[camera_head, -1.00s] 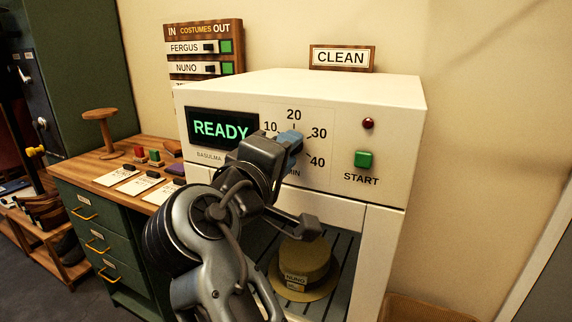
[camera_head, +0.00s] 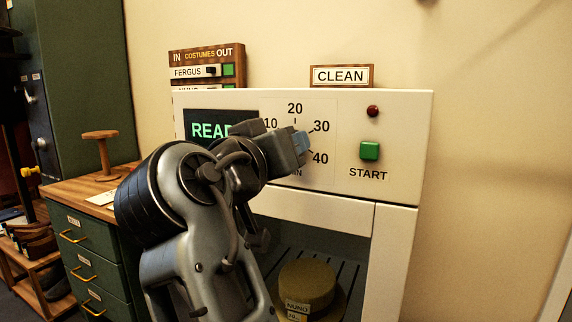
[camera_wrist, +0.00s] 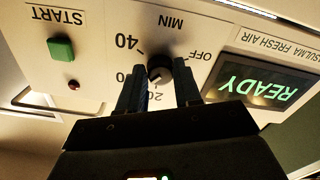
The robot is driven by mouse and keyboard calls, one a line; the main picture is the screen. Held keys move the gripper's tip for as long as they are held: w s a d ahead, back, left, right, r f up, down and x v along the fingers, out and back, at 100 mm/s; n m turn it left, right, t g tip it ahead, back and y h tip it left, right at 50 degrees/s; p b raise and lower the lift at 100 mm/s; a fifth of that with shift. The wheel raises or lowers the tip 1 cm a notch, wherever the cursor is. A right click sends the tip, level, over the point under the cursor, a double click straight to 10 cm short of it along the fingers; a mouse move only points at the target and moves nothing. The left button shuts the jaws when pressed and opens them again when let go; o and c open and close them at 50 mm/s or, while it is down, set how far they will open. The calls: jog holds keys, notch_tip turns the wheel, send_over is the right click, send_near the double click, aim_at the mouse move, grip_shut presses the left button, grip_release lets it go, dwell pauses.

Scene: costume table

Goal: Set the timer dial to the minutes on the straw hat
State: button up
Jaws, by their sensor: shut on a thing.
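The timer dial (camera_wrist: 160,72) is a small dark knob on the white front panel, ringed by minute numbers. It sits between the two fingers of my gripper (camera_wrist: 161,78) in the wrist view, and the gripper is shut on it. In the head view my gripper (camera_head: 299,143) covers the dial, between the 10 and 40 marks. I cannot tell which mark the dial points to. The straw hat (camera_head: 308,279) lies upright inside the cabinet below. Its tag (camera_head: 297,309) reads NUNO; the line under that is cut off and unreadable.
A lit READY display (camera_wrist: 258,80) is beside the dial. A green START button (camera_head: 369,151) and a dark red lamp (camera_head: 373,111) are on its other side. A CLEAN sign (camera_head: 342,76) stands on top of the white cabinet (camera_head: 410,160). A wooden hat stand (camera_head: 101,150) is at left.

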jog(key=shift+f+m+b, duration=0.15)
jog(key=shift+m+b, duration=0.6)
jog(key=shift+m, duration=0.2)
jog(key=shift+f+m+b, duration=0.1)
jog(key=shift+m+b, duration=0.65)
jog(key=shift+m, duration=0.2)
jog(key=shift+r, duration=0.1)
jog(key=o, duration=1)
jog(key=shift+r, duration=0.1)
jog(key=shift+o, duration=0.2)
jog(key=shift+a, duration=0.1)
jog(key=v, duration=0.7)
jog(key=shift+s, duration=0.35)
jog(key=shift+a, duration=0.1)
